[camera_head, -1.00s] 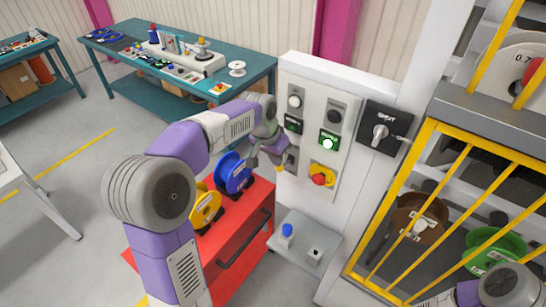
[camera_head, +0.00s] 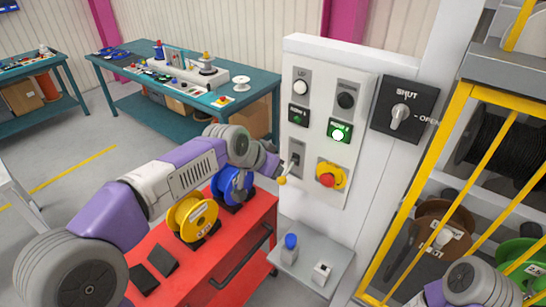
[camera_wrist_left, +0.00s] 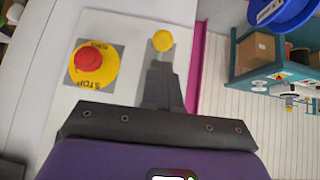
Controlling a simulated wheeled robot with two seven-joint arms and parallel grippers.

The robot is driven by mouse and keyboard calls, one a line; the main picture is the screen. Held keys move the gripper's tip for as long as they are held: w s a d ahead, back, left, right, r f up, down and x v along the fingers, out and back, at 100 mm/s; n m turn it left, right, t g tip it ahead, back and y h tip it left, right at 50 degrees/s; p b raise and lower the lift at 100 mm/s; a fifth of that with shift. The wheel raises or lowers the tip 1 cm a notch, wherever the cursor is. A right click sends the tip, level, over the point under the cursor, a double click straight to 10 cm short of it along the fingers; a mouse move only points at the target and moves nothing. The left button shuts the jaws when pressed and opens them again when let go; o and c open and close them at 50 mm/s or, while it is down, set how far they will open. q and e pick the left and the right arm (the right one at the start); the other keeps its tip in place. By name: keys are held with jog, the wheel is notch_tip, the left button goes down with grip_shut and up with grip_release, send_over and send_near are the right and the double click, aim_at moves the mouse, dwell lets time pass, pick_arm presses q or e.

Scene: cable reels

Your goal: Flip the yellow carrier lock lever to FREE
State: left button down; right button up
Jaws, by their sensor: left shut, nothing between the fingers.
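The yellow-knobbed lever (camera_head: 282,181) sits on a grey plate (camera_head: 297,147) low on the left of the white control panel. Its shaft slants down and left from the plate, and its lettering cannot be read. My left gripper (camera_head: 276,167) is shut and empty, right beside the lever from the left. In the left wrist view the yellow knob (camera_wrist_left: 162,40) shows just beyond the shut fingertips (camera_wrist_left: 160,66). The fingers hide most of the plate there, and I cannot tell whether they touch the lever. My right gripper is out of view; only part of that arm shows.
A red stop button (camera_head: 327,180) on yellow sits right of the lever, below a lit green button (camera_head: 338,134). A black SHUT/OPEN switch (camera_head: 398,117) is further right. A red cart (camera_head: 220,252) with yellow and blue reels stands below my left arm. A grey shelf (camera_head: 312,262) juts out under the panel.

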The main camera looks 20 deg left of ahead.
pick_arm(q)
jog(key=shift+s+r+p, duration=0.1)
jog(key=shift+r+p, duration=0.55)
jog(key=shift+r, duration=0.25)
jog(key=shift+a, duration=0.1)
jog(key=s+a+f+p+v, duration=0.1)
jog(key=s+f+v, duration=0.1)
jog(key=v, duration=1.1)
jog(key=shift+a+p, duration=0.2)
jog(key=shift+p, duration=0.2)
jog(key=shift+r, duration=0.1)
